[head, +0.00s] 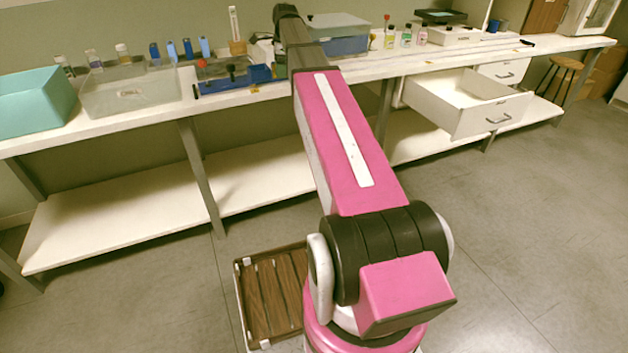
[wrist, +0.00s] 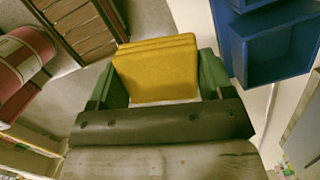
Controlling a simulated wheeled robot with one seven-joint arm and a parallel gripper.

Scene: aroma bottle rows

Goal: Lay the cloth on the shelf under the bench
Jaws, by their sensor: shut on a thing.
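The yellow folded cloth (wrist: 155,72) is between the green fingers of my gripper (wrist: 160,80) in the wrist view, and the gripper is shut on it. In the head view my arm reaches to the back of the bench (head: 348,72); the gripper and cloth are hidden there behind the arm. The pale shelf under the bench (head: 120,215) runs low along the bench, split by grey legs. Its left and middle parts look bare, and part of it is hidden by my arm.
A blue tray (head: 232,76) stands on the bench left of my arm; a blue container (wrist: 270,45) shows close to the cloth in the wrist view. Clear (head: 130,90) and teal (head: 35,100) bins stand further left. An open drawer (head: 455,112) juts out at right.

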